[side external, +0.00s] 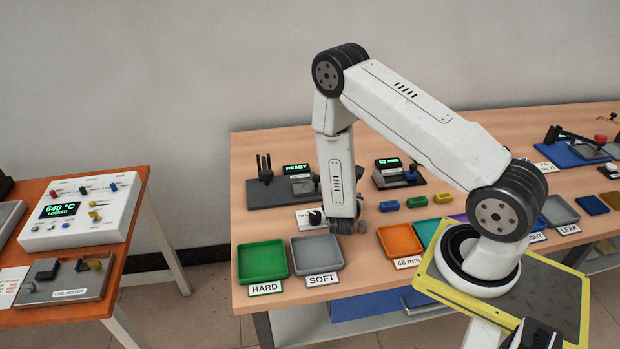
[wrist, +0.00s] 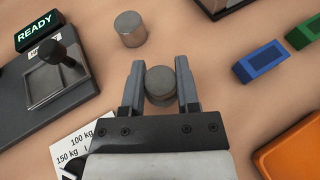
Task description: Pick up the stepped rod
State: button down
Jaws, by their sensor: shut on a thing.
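In the wrist view my gripper (wrist: 161,100) is shut on a grey round metal piece (wrist: 161,80), one finger on each side of it. The piece is seen from above, so I cannot tell its full shape or whether it is stepped. I cannot tell whether it touches the table. A second grey metal cylinder (wrist: 130,29) stands upright on the table beyond my fingers, apart from them. In the side external view my gripper is low over the table, behind the grey SOFT tray, and its fingers are largely hidden.
A green HARD tray (side external: 263,260) and the SOFT tray (side external: 317,262) stand at the table's front edge, with an orange tray (side external: 400,241) to their right. A tester with a READY display (wrist: 37,30) and a weight card (wrist: 82,133) lie left of my gripper. A blue block (wrist: 262,66) lies right.

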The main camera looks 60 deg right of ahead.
jog(key=shift+r, duration=4.25)
